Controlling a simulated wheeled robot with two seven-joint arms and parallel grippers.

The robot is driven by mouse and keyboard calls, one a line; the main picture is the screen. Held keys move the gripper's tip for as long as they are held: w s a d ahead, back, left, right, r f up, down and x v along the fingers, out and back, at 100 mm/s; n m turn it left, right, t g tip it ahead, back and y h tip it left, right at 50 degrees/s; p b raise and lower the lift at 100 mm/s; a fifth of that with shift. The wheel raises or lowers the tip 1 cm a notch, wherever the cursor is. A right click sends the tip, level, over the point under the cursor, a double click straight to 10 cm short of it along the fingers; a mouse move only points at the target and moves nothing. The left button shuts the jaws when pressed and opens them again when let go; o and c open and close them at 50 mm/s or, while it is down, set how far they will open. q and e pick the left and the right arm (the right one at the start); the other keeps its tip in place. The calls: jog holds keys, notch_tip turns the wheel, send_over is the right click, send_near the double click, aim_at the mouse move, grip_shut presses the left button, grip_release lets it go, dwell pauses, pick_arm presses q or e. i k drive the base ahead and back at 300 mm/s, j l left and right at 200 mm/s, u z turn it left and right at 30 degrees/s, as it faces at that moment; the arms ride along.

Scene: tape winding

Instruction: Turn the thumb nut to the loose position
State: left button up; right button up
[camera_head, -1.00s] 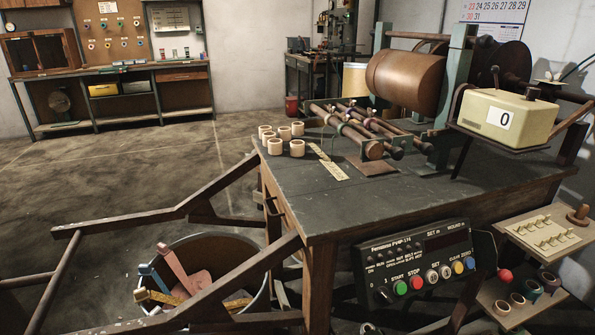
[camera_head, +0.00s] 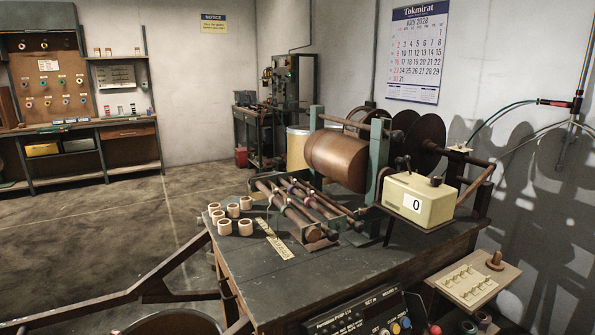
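The winding machine stands on a dark bench (camera_head: 240,268), with a brown drum (camera_head: 335,160) held between green uprights. In front of the drum lies a set of dark rods and rollers (camera_head: 300,208). A cream counter box (camera_head: 420,203) at its right reads 0 and has small black knobs (camera_head: 436,181) on top. I cannot tell which small part is the thumb nut, or whether it is loose or tight. Neither of my grippers is in view.
A control panel (camera_head: 350,320) is cut off at the bottom. A side shelf (camera_head: 448,283) holds a hook board. Open floor (camera_head: 90,240) lies to the left.

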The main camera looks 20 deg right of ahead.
aim_at(457, 143)
jog(key=z, duration=1.55)
jog(key=i+l+z, duration=0.5)
jog(key=i+z, duration=0.15)
jog(key=i, duration=0.3)
jog(key=i+z, duration=0.35)
jog(key=i, duration=0.15)
jog(key=i+l, duration=0.1)
jog(key=i, duration=0.65)
jog(key=i+l, duration=0.1)
jog(key=i, duration=0.6)
jog(key=i+u, duration=0.3)
jog(key=u, duration=0.2)
jog(key=i+l+u, duration=0.1)
jog(key=i+u, duration=0.2)
jog(key=u, duration=0.15)
jog(key=i+l+u, duration=0.2)
jog(key=u, duration=0.3)
jog(key=i, duration=0.1)
